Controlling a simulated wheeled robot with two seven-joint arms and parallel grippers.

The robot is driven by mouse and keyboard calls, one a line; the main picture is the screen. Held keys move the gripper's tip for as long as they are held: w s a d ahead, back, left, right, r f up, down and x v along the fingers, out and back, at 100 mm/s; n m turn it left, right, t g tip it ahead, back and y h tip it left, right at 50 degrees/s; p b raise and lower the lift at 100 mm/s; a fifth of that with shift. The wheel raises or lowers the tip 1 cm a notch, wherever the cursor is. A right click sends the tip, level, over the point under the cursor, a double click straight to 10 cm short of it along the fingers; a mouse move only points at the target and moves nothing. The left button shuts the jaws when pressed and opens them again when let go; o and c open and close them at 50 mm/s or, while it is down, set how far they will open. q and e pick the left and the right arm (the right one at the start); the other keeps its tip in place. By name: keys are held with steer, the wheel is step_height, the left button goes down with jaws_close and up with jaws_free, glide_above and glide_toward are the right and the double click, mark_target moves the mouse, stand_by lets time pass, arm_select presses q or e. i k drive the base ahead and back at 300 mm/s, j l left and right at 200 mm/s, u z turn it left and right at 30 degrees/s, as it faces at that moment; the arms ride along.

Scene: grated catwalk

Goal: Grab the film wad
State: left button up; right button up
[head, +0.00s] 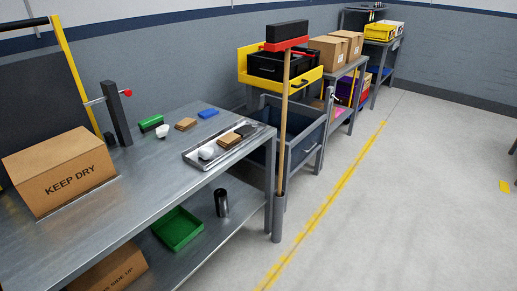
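Two small whitish lumps lie on the metal workbench (100,218), and I cannot tell for sure which is the film wad. One whitish rounded lump (206,152) sits in the left part of a shallow metal tray (224,162) near the bench's right end. The other white piece (162,131) stands on the bench top behind the tray, close to a green-and-black block (151,123). Neither of my grippers is in the head view.
Beside the whitish lump in the tray are a brown block (230,141) and a dark block (245,130). A cardboard box (62,172) stands on the bench's left. A long-handled broom (285,120) stands upright at the bench's right end. Open floor (420,210) lies right.

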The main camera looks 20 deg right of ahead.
mark_target(206, 153)
steer(key=z, duration=0.2)
steer(key=i+u, duration=0.1)
steer(key=u, duration=0.45)
steer(key=i+l+u, duration=0.2)
steer(key=l+u, duration=0.2)
steer(key=l, duration=0.2)
steer(key=i+l+u, duration=0.2)
steer(key=l, duration=0.15)
steer(key=l+u, duration=0.2)
steer(key=l, duration=0.15)
